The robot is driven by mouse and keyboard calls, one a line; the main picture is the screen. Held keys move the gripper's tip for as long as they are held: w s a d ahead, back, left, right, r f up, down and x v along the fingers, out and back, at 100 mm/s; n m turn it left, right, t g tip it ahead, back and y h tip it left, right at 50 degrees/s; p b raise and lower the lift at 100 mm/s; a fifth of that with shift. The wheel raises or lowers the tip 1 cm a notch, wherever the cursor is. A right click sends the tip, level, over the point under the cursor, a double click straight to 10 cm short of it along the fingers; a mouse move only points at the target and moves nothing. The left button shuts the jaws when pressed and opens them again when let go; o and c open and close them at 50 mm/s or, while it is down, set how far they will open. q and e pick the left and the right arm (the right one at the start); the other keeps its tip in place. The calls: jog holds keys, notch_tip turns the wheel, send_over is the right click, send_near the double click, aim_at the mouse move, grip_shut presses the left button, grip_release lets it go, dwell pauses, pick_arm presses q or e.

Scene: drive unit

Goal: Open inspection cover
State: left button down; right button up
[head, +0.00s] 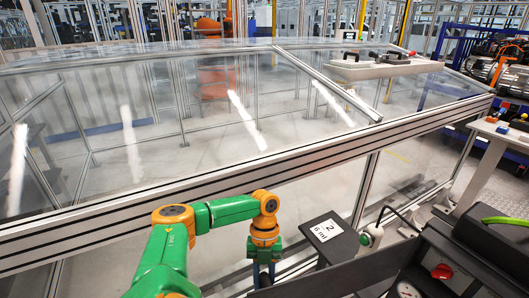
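A large clear panelled enclosure top, which looks like the inspection cover (300,112), fills the middle of the head view. Its sloped clear panes are set in metal framing and appear closed down onto a thick aluminium rail (190,196). One arm, green and orange, rises from the bottom left, so I take it as my left. Its gripper (263,274) points down in front of the rail, below it in the picture and apart from the panes. The fingertips are small and partly cut off by a dark edge. My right gripper is not in view.
A dark console with a red knob (442,271) fills the bottom right. A pale bench (505,132) stands at the right. A light slab with dark handles (372,66) shows at the enclosure's far right.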

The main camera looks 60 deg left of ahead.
pick_arm(q)
jog(key=c, duration=0.7)
grip_release()
jog(key=shift+r, duration=0.1)
jog(key=b+v, duration=0.1)
jog(key=v, duration=0.6)
